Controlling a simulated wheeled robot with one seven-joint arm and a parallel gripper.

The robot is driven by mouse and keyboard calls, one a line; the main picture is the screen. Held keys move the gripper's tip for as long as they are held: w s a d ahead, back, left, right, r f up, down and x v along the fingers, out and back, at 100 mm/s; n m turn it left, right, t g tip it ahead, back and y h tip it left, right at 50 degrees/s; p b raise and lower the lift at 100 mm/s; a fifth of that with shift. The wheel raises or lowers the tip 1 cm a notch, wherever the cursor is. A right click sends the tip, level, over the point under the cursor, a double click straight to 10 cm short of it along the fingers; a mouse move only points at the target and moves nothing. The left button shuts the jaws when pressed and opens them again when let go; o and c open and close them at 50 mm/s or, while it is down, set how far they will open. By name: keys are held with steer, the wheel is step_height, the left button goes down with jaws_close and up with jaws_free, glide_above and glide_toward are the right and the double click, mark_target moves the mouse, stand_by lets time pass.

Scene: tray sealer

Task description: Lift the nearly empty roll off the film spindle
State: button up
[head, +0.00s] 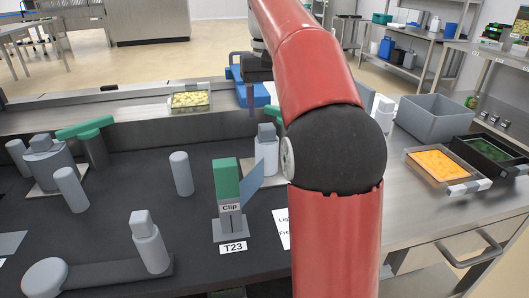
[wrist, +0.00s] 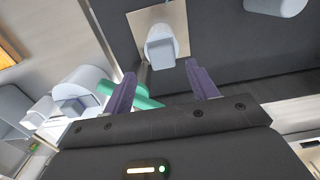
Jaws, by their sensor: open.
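My gripper is open and empty in the wrist view (wrist: 163,88), its two purple fingers apart. In the head view my arm hides most of it; one dark finger (head: 252,98) shows left of the arm, above the far side of the dark work surface. Ahead of the fingertips in the wrist view is a grey rounded part (wrist: 160,48) on a beige plate, apart from the fingers. A green bar (wrist: 142,100) shows behind the left finger. Several grey cylindrical parts stand on the surface; I cannot tell which is the film spindle or its roll.
A green-topped clip stand (head: 227,182) stands in front, left of my arm. A green bar on a post (head: 85,128) is at the left. A tray of yellowish food (head: 190,101) lies behind. At the right are a grey bin (head: 430,120) and an orange-filled tray (head: 441,163).

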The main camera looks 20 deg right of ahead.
mark_target(267, 126)
steer(key=shift+s+a+f, duration=0.1)
steer(key=shift+a+f, duration=0.05)
steer(key=shift+f, duration=1.2)
steer(key=shift+s+a+f, duration=0.1)
steer(key=shift+f, duration=1.25)
steer(key=shift+c, duration=0.5)
jaws_close()
